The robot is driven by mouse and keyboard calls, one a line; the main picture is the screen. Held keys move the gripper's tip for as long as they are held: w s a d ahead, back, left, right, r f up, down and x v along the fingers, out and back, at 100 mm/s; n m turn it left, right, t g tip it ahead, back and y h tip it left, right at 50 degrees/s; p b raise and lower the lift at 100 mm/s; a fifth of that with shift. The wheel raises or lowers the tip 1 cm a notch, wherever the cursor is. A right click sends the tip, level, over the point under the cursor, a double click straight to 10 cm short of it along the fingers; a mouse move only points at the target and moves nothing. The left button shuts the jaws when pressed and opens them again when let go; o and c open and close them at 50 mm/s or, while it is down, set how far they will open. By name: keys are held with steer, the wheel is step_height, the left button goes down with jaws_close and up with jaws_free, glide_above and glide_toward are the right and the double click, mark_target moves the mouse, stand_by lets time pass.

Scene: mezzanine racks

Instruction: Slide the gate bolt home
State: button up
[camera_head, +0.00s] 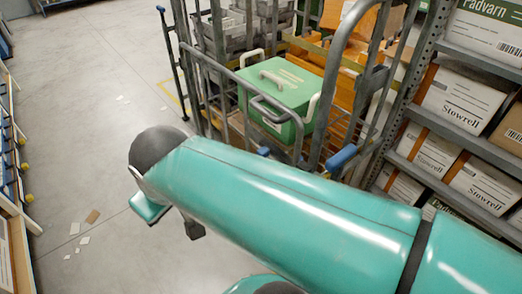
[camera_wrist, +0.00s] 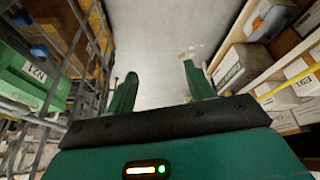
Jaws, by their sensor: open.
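A grey tubular gate (camera_head: 250,88) stands in front of the racks in the head view, with its bars close together. I cannot tell the bolt itself apart from these parts. In the wrist view my gripper (camera_wrist: 158,72) is open and empty, its two green fingers apart over bare floor. Grey bars (camera_wrist: 78,75) stand to the left of the fingers, apart from them. The head view does not clearly show my gripper.
A green case (camera_head: 285,95) with a pale handle sits behind the bars. Shelves of white cartons (camera_head: 462,98) stand at the right. The concrete floor (camera_head: 85,130) on the left is mostly clear, with scattered paper scraps (camera_head: 84,240).

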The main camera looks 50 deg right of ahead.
steer(key=w+d+f+n+g+h, duration=0.2)
steer(key=d+f+n+g+h, duration=0.15)
steer(key=d+f, duration=0.4)
steer(key=w+d+f+n+g+h, duration=0.2)
steer(key=d+f+g+h, duration=0.3)
steer(key=d, duration=0.4)
steer(key=n+h, duration=0.9)
glide_toward(266, 150)
steer(key=shift+n+y, duration=0.25)
steer(key=x, duration=0.7)
steer(key=w+f+x, duration=0.1)
steer(key=x, duration=0.3)
